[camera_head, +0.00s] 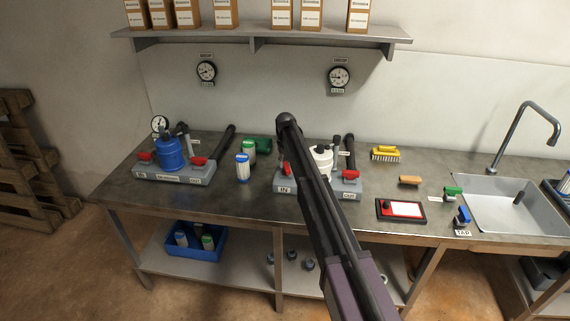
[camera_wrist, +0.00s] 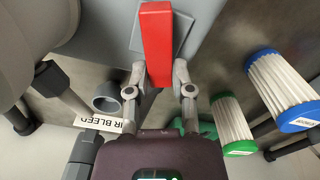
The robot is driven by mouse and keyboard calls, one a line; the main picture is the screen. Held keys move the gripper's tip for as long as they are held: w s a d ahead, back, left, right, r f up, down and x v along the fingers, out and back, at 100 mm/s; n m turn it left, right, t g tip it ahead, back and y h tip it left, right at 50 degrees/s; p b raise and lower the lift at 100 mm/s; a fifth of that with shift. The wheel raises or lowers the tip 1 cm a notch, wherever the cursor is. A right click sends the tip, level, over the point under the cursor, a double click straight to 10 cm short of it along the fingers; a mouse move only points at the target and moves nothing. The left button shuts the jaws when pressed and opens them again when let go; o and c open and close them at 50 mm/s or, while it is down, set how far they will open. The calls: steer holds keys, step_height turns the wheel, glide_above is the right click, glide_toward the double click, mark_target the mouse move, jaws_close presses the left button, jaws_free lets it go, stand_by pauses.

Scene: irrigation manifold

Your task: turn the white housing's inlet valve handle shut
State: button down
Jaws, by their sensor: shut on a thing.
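The white housing (camera_head: 322,157) stands on a grey base (camera_head: 334,188) in the right half of the bench, partly behind my arm. The inlet side carries an IN label (camera_head: 285,190). The red inlet handle (camera_wrist: 157,42) is large in the wrist view and runs up and down the picture. My gripper (camera_wrist: 159,74) is shut on its near end, one finger on each side. A pale rounded body, probably the housing, fills the upper left of the wrist view. The red outlet handle (camera_head: 351,174) sits above the OUT label.
A blue housing (camera_head: 170,153) with red handles stands on the left. Filter cartridges with blue (camera_wrist: 286,92) and green (camera_wrist: 235,128) caps stand close beside my gripper. An AIR BLEED label (camera_wrist: 104,124) is at left. A sink (camera_head: 507,205) is at right.

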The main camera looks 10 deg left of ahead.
steer(key=shift+d+m, duration=0.2)
steer(key=shift+m, duration=0.9)
steer(key=shift+d+m, duration=0.15)
steer(key=shift+m, duration=0.95)
steer(key=c, duration=0.5)
jaws_free()
